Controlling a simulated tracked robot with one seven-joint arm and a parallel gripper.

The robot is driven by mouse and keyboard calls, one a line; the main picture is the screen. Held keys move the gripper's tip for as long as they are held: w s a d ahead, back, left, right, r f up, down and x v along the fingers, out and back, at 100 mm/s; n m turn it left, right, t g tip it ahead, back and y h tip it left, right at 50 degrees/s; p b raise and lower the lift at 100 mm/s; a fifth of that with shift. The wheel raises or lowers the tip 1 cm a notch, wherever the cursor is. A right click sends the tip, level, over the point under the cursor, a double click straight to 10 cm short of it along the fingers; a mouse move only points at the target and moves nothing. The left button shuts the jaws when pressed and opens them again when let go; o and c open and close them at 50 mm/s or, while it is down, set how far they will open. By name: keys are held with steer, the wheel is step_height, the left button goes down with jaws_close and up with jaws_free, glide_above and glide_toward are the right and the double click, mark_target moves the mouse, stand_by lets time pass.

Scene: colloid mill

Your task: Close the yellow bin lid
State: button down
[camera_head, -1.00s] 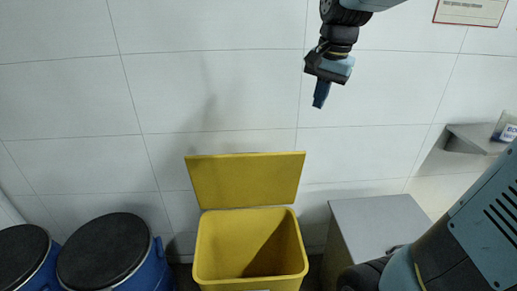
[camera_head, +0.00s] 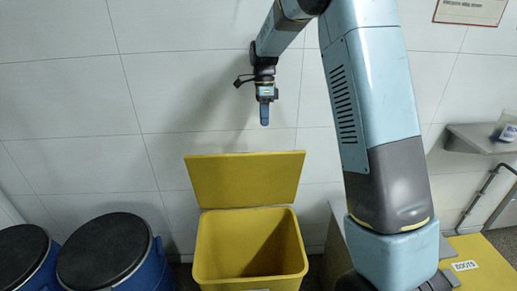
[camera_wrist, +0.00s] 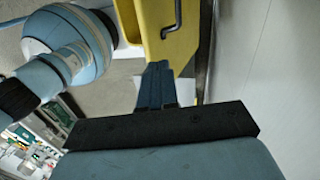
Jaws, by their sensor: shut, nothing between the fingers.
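The yellow bin (camera_head: 250,262) stands against the white wall with its mouth open. Its yellow lid (camera_head: 246,180) is raised and leans back near the wall. My gripper (camera_head: 264,117) is shut and empty, pointing down, above the top edge of the lid in the head view and apart from it there. In the wrist view the shut fingers (camera_wrist: 157,70) point toward part of the yellow bin (camera_wrist: 158,22), which carries a dark bent handle (camera_wrist: 172,20). The exact depth between fingers and lid is hard to tell.
Two blue drums with dark lids (camera_head: 105,252) stand left of the bin. A grey-topped box (camera_head: 335,235) stands right of it, partly hidden by my arm. A wall shelf (camera_head: 478,138) is at the right. The wall behind is close to my gripper.

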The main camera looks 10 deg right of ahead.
steer(key=shift+m, duration=0.3)
steer(key=x, duration=1.1)
steer(key=shift+w+a+f, duration=0.15)
steer(key=shift+w+a, duration=0.1)
steer(key=shift+w, duration=0.1)
